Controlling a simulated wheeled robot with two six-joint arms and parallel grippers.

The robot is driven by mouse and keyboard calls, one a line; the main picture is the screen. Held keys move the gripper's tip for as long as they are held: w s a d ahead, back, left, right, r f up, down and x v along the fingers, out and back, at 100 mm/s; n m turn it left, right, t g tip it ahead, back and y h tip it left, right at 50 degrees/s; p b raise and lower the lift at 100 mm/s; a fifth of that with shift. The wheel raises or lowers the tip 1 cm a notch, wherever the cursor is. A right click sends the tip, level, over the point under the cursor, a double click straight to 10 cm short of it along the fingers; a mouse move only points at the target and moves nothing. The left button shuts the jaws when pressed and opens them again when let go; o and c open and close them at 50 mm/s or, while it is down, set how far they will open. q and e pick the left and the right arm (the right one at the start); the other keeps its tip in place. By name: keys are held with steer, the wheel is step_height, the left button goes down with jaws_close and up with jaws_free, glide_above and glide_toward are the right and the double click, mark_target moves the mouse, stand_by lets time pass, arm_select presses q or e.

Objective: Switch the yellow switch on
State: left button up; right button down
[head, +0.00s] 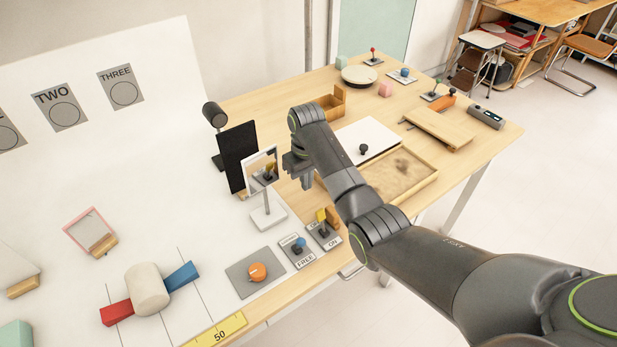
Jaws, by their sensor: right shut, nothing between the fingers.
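The yellow switch (321,215) stands on a grey plate near the table's front edge. Its plate has an OFF label on the far side and an ON label on the near side. Its yellow handle stands nearer the OFF end, though its exact tilt is hard to tell. My right gripper (302,180) is shut and empty. It hangs above the table, farther back than the switch and apart from it, beside the small mirror. My left gripper is not in view.
A mirror on a white stand (269,216) and a black panel (238,156) stand just left of my gripper. A blue-knobbed switch (299,245) and an orange dial (257,271) sit left of the yellow switch. A sand tray (400,172) lies behind my right arm.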

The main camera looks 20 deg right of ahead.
mark_target(322, 222)
step_height(322, 222, down, 7)
steer(key=shift+r, duration=0.1)
steer(key=s+p, duration=0.1)
steer(key=s+r+p, duration=0.1)
steer(key=s+d+p, duration=0.1)
steer(key=shift+s+d+r+p, duration=0.1)
steer(key=shift+s+r+p, duration=0.25)
steer(key=shift+r, duration=0.05)
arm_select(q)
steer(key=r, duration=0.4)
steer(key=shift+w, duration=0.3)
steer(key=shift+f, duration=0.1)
arm_select(e)
steer(key=shift+w+f, duration=0.1)
